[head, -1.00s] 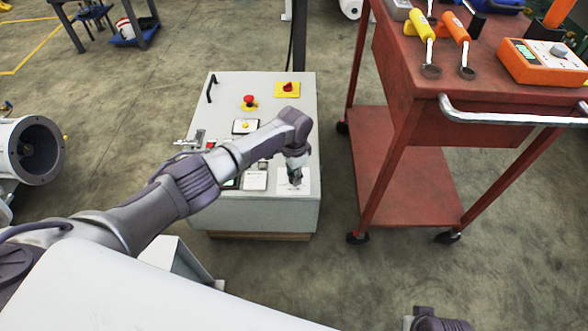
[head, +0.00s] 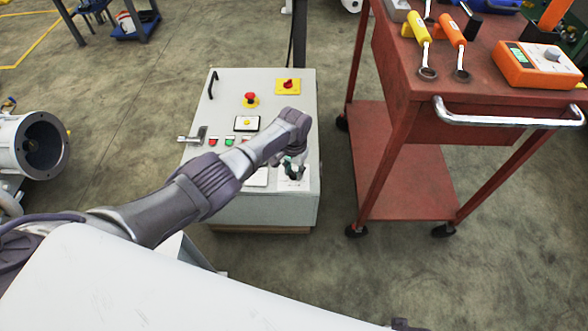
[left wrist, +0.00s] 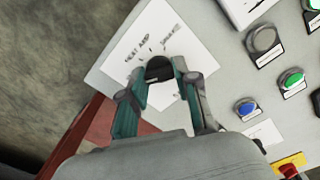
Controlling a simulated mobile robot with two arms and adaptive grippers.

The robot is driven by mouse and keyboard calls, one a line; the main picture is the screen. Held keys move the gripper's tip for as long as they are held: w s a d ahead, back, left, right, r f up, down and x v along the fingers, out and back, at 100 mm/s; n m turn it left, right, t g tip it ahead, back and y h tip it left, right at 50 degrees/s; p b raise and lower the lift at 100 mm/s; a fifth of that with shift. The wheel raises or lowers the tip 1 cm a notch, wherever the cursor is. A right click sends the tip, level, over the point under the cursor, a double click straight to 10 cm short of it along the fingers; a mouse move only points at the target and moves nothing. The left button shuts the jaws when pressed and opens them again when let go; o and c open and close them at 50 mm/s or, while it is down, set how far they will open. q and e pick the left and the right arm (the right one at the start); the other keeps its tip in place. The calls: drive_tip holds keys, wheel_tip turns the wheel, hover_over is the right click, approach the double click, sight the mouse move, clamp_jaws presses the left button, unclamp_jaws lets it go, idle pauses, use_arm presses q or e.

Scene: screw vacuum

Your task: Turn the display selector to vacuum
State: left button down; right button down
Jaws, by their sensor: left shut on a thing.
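The display selector is a black knob (left wrist: 158,68) on a white label plate (left wrist: 125,45) with dark printing, blurred in the left wrist view. My left gripper (left wrist: 160,76) is shut on it, with one finger on each side of the knob. In the head view my left gripper (head: 292,171) reaches down onto the label plate at the near right corner of the grey control cabinet (head: 235,208). The gripper mostly hides the knob there. My right gripper is not in view.
The cabinet top carries a red emergency button (head: 250,98), a red-yellow switch (head: 288,86) and small coloured buttons (head: 213,142). A blue button (left wrist: 246,107) is beside the left gripper. A red tool cart (head: 400,140) stands to the right across a narrow floor gap.

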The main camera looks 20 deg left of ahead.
sight(294, 172)
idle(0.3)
use_arm(q)
drive_tip(key=c, duration=0.8)
unclamp_jaws()
drive_tip(key=shift+c, duration=0.2)
wheel_tip(294, 172, up, 12)
